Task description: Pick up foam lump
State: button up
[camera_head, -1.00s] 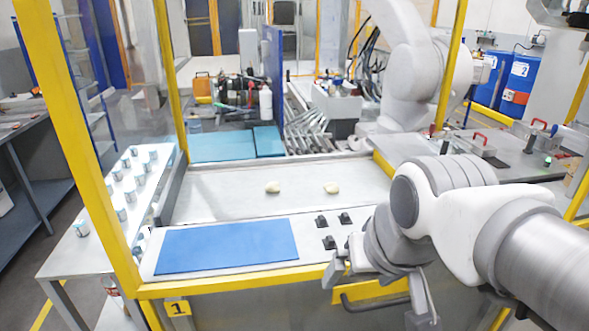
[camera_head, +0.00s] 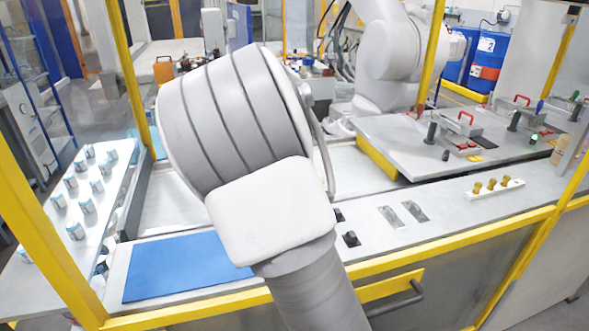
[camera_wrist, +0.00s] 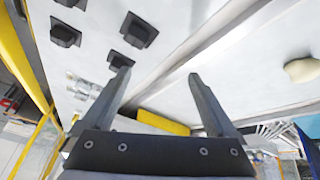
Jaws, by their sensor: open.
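One cream-coloured foam lump (camera_wrist: 302,70) lies on the pale tray floor (camera_wrist: 265,45) at the right edge of the wrist view, partly cut off by the frame. My gripper (camera_wrist: 158,79) is open and empty, its two dark fingers apart over the tray's near edge. The lump is outside the fingers, to their right and not touching. In the head view my own arm covers the middle of the tray, so the lumps and my gripper are hidden there.
Black blocks (camera_wrist: 139,30) stand on the ledge beside the tray. A blue mat (camera_head: 180,268) lies on the ledge at the left. A yellow rail (camera_head: 400,277) runs along the front. A grey raised table (camera_head: 400,135) with red-handled fixtures stands at the right.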

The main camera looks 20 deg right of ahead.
jog(key=w+h, duration=0.1)
jog(key=w, duration=0.1)
jog(key=w+a+h, duration=0.1)
jog(key=w, duration=0.1)
jog(key=w+a+m+t+h, duration=0.1)
jog(key=w, duration=0.1)
jog(key=shift+w+f, duration=0.35)
jog(key=shift+f, duration=0.05)
jog(key=w+a+r+t+h, duration=0.1)
jog(key=w+a+t+h, duration=0.15)
jog(key=w+a, duration=0.25)
jog(key=shift+m+h, duration=0.35)
jog(key=shift+m, duration=0.05)
jog(key=x, duration=1.1)
jog(key=shift+d+f, duration=0.15)
jog(key=shift+d, duration=0.15)
jog(key=shift+f+x, duration=0.15)
jog(key=shift+x, duration=1.25)
jog(key=shift+f+x, duration=0.15)
jog(key=shift+x, duration=1.3)
jog(key=shift+a, duration=0.25)
jog(key=c, duration=1.4)
jog(key=shift+r, duration=0.15)
